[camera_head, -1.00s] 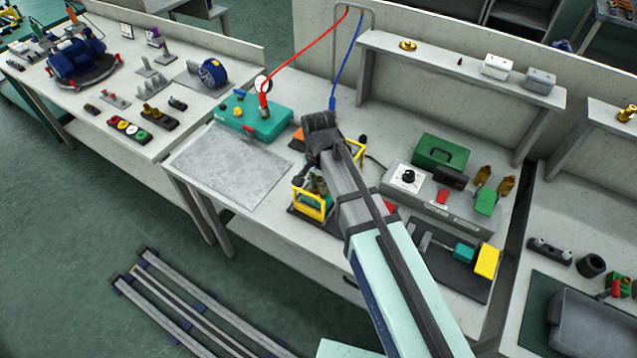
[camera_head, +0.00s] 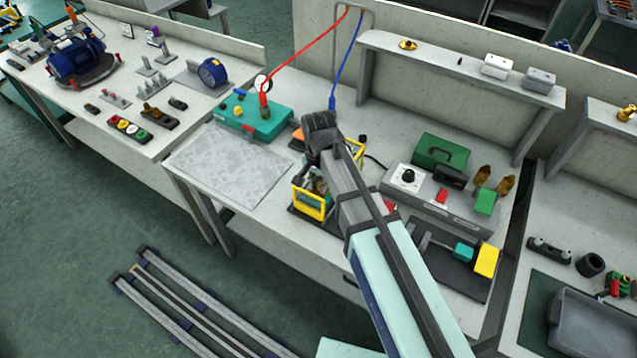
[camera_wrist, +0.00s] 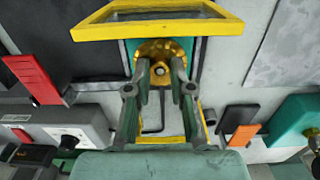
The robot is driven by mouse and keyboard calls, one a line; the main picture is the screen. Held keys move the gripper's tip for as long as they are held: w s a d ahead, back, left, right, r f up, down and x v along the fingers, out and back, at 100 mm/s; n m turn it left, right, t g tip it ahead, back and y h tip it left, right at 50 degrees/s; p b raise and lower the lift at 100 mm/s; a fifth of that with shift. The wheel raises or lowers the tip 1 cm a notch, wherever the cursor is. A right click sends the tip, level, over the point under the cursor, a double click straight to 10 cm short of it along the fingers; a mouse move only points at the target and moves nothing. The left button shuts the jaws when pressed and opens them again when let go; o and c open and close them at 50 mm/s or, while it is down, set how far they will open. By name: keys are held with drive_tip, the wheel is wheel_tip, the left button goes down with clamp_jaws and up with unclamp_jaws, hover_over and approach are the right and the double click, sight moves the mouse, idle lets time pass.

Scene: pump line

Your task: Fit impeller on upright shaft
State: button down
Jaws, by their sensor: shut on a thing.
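A brass, round, flanged impeller (camera_wrist: 151,50) shows at the fingertips in the wrist view. My gripper (camera_wrist: 161,72) is shut on it, with one finger on each side of its middle. The impeller is inside or right beside a yellow-framed stand (camera_wrist: 226,28); its height over the stand is hard to judge. The stand's yellow frame (camera_head: 312,206) also shows in the head view, under my wrist. My arm hides most of the impeller and the fingers there. I cannot make out the upright shaft clearly, nor whether the impeller is around it.
A grey control box (camera_head: 438,205) with a black knob stands to the right. A flat grey sheet (camera_head: 228,165) covers the clear bench to the left. A shelf (camera_head: 455,68) runs along the back.

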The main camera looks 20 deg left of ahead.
drive_tip(key=shift+f, duration=0.25)
drive_tip(key=c, duration=0.9)
unclamp_jaws()
drive_tip(key=shift+c, duration=0.2)
drive_tip(key=shift+r, duration=0.1)
drive_tip(key=shift+r+p, duration=2)
drive_tip(key=shift+r, duration=0.95)
drive_tip(key=shift+r, duration=0.1)
wheel_tip(320, 180, up, 12)
